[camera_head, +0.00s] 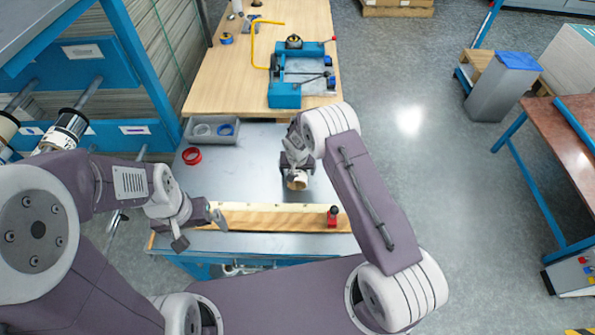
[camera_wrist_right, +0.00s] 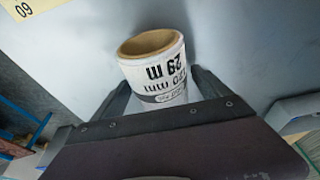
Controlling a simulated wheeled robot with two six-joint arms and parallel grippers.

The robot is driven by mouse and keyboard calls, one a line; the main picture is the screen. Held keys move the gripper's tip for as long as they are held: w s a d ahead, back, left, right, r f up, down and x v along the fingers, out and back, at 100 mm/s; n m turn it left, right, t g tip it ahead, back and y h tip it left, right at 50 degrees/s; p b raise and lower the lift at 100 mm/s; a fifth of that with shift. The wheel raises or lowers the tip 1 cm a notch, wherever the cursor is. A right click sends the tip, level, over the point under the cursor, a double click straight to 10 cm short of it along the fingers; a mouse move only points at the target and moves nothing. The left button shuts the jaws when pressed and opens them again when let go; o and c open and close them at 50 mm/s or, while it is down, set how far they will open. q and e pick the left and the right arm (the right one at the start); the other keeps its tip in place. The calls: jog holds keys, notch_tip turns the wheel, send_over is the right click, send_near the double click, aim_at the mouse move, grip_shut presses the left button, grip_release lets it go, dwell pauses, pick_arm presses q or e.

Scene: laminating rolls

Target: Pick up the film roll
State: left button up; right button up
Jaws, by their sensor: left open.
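The film roll (camera_head: 297,182) is a short white cylinder with a brown core, at my right gripper over the grey table top (camera_head: 245,152). In the right wrist view the film roll (camera_wrist_right: 160,78) shows black print and its open brown end, between the two fingers of my right gripper (camera_wrist_right: 161,82). Both fingertips lie close against its sides; whether they press on it I cannot tell. Its lower part is hidden behind the gripper body. My left gripper (camera_head: 200,228) is open and empty near the front left of the table, apart from the roll.
A grey bin (camera_head: 211,142) with rings stands at the back left; a red tape ring (camera_head: 192,156) lies before it. A wooden strip (camera_head: 275,217) with a red-knobbed piece (camera_head: 333,213) runs along the front. A blue laminating device (camera_head: 303,75) stands on the wooden bench behind.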

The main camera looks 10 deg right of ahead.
jog(key=c, duration=1.3)
jog(key=shift+r, duration=0.55)
jog(key=shift+c, duration=0.2)
notch_tip(320, 180, up, 3)
jog(key=shift+r+b, duration=0.15)
jog(key=shift+b, duration=0.45)
jog(key=s+d+r+b, duration=0.1)
jog(key=s+r, duration=0.2)
jog(key=s, duration=0.2)
jog(key=s+d+r+b, duration=0.1)
jog(key=s+d+r, duration=0.1)
jog(key=s, duration=0.4)
jog(key=shift+d+r, duration=0.25)
jog(key=shift+r, duration=0.6)
